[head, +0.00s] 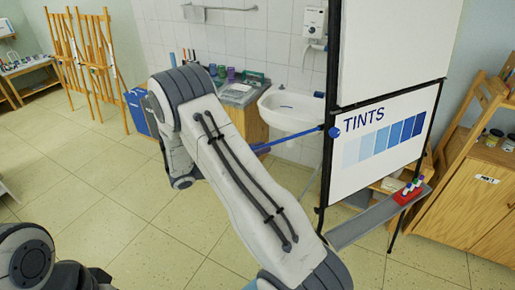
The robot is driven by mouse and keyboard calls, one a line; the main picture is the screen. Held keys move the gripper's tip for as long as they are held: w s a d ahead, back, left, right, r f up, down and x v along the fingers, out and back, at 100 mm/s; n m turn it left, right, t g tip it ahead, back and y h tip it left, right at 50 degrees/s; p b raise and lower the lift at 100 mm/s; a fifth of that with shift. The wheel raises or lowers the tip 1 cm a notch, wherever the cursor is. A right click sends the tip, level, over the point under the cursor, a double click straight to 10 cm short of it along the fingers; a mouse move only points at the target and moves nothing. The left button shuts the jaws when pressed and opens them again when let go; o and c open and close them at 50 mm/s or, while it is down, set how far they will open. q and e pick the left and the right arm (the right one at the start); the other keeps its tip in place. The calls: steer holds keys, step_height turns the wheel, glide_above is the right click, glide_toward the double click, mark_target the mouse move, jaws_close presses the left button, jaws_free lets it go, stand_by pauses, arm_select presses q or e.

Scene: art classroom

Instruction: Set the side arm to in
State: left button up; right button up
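The side arm (297,138) is a thin blue rod at the left edge of the flip-chart stand (327,160). It sticks out to the left from a blue round knob (335,132), about level with the TINTS sheet. Its far end is hidden behind my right arm. My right arm rises from the bottom, bends at the upper middle and drops away behind itself. Its fingers cannot be made out, so I cannot tell whether they touch the rod. My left arm shows only as links at the lower left; its gripper is not in view.
A grey tray (370,222) on the stand juts forward, with a red holder of markers (410,192). A white sink (292,108) is on the tiled wall behind. A wooden cabinet (470,205) stands right, easels (85,55) at the far left. Floor at left is clear.

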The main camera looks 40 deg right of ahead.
jaws_close()
stand_by(1.2)
